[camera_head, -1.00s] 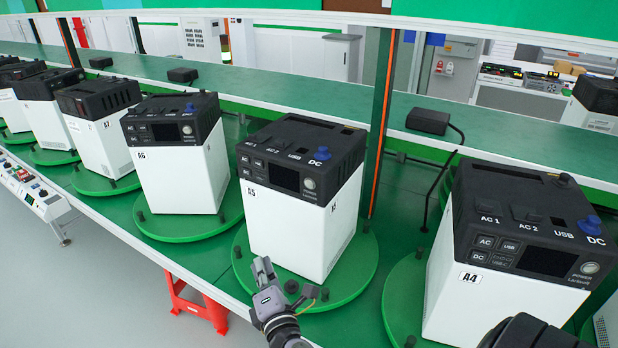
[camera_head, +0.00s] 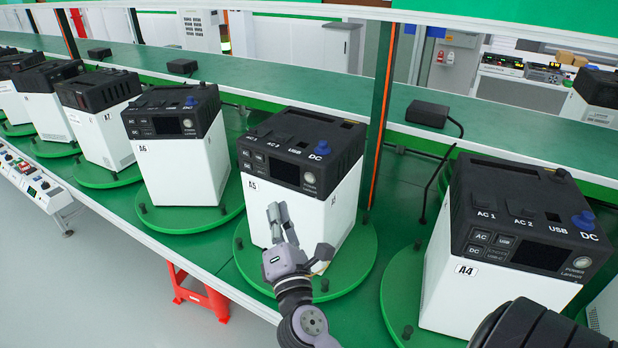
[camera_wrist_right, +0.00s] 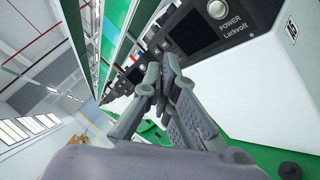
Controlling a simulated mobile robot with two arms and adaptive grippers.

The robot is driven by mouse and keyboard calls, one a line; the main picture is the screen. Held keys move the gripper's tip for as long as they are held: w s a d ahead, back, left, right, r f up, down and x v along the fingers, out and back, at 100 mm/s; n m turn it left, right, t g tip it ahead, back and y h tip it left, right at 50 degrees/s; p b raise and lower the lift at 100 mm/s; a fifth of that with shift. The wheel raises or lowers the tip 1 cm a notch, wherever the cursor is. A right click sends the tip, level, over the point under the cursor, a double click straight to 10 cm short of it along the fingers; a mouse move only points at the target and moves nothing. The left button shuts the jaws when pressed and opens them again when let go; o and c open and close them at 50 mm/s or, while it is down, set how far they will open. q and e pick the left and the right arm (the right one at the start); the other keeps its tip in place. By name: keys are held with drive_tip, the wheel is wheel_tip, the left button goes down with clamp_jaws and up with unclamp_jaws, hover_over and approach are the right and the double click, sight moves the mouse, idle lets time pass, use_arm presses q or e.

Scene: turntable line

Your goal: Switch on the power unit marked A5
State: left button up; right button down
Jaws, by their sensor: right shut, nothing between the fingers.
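The power unit marked A5 (camera_head: 286,204) is a white box with a black top, standing upright on a green round turntable (camera_head: 352,270). Its black front panel carries a dark screen and a round silver power button (camera_head: 309,178) at the right. My right gripper (camera_head: 279,209) is shut and empty in front of the white front face, below and left of the button. In the right wrist view the button (camera_wrist_right: 217,9) is at the top, beside the "POWER" lettering, and the shut fingertips (camera_wrist_right: 160,72) are below and left of it. My left gripper is not in view.
Unit A4 (camera_head: 462,290) stands to the right and unit A6 (camera_head: 182,172) to the left, each on a green turntable. More units continue to the left. A black adapter (camera_head: 427,114) lies on the green shelf behind. A red stool (camera_head: 202,297) is under the line.

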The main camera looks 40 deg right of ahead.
sight(310, 178)
drive_tip(key=shift+w+d+p, duration=0.3)
drive_tip(key=shift+w+d, duration=0.25)
drive_tip(key=shift+d, duration=0.7)
drive_tip(key=shift+w+d+p, duration=0.25)
drive_tip(key=shift+w+d, duration=0.25)
drive_tip(key=shift+d, duration=0.8)
drive_tip(key=shift+w+d+p, duration=0.3)
drive_tip(key=shift+w+d, duration=0.25)
drive_tip(key=shift+d, duration=0.7)
drive_tip(key=shift+d, duration=0.1)
drive_tip(key=shift+w+d, duration=0.15)
drive_tip(key=shift+d, duration=0.15)
drive_tip(key=shift+w+d, duration=0.1)
drive_tip(key=shift+d, duration=0.2)
drive_tip(key=shift+a, duration=0.15)
drive_tip(key=shift+s+a, duration=0.3)
drive_tip(key=shift+a, duration=0.25)
